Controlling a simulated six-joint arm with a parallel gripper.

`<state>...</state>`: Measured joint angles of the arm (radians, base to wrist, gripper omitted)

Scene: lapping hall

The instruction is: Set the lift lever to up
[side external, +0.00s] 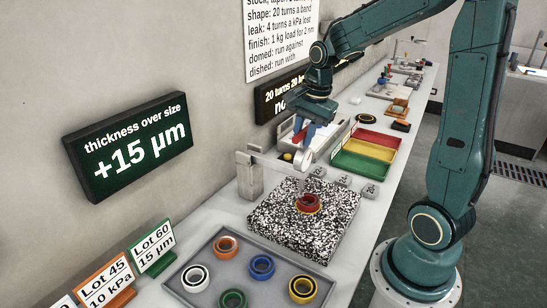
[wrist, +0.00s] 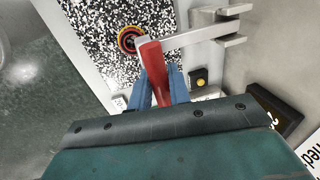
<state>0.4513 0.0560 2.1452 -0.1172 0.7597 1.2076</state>
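The lift lever's red handle (wrist: 153,65) stands between the two blue fingers of my gripper (wrist: 157,80) in the wrist view. The fingers lie close along both sides of it, and my gripper looks shut on it. A pale lever arm (wrist: 190,38) runs from the handle's far end to a grey bracket (wrist: 225,25). In the side view my gripper (side external: 307,135) is above the far side of the speckled plate (side external: 275,225), with the red handle partly hidden by a finger. The bracket post (side external: 249,176) stands at the plate's far left corner.
A red and yellow ring stack (side external: 308,204) sits on the speckled plate, below the lever arm. A grey tray (side external: 215,250) with several coloured rings is in front. A red, yellow and green tray (side external: 364,150) lies behind. Small grey weights (side external: 343,180) stand beside the plate.

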